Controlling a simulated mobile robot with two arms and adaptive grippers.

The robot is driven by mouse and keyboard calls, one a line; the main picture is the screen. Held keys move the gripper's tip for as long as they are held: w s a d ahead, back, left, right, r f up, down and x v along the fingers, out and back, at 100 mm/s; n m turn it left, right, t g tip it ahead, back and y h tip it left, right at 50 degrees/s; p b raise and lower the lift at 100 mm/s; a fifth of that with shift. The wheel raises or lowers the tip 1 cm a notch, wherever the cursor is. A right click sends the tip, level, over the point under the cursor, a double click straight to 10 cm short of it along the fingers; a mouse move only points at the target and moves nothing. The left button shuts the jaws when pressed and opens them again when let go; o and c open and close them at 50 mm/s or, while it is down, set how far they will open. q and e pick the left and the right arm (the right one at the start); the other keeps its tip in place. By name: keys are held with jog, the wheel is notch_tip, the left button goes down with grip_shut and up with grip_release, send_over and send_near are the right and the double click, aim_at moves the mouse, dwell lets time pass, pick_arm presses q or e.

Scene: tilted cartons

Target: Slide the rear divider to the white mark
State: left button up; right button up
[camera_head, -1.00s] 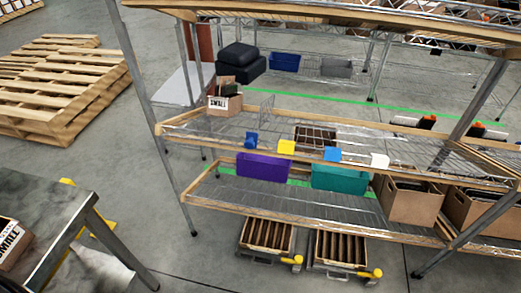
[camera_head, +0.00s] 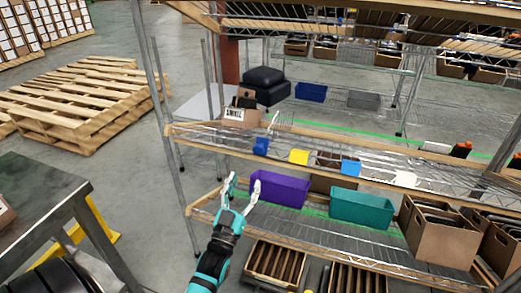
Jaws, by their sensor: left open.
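A thin wire divider (camera_head: 280,122) stands on the middle wire shelf, near its left end and just right of a small carton. It is partly see-through, and I cannot tell whether it is the rear one. A white mark (camera_head: 405,179) sits on the shelf's front edge, well to the right. My left gripper (camera_head: 242,189) is open and empty, in front of the left end of the lower shelf. It is below and left of the divider, apart from it, beside the purple bin (camera_head: 279,189). My right gripper is not in view.
Blue (camera_head: 261,146), yellow (camera_head: 298,157) and another blue tag (camera_head: 351,167) line the shelf edge. The small carton (camera_head: 241,116) stands at its left end. A teal bin (camera_head: 361,208) and open carton (camera_head: 435,232) are on the lower shelf. A metal table (camera_head: 40,200) is at left.

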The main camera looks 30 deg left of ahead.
aim_at(258, 151)
pick_arm(q)
jog(key=x, duration=1.2)
jog(key=shift+w, duration=0.2)
grip_shut()
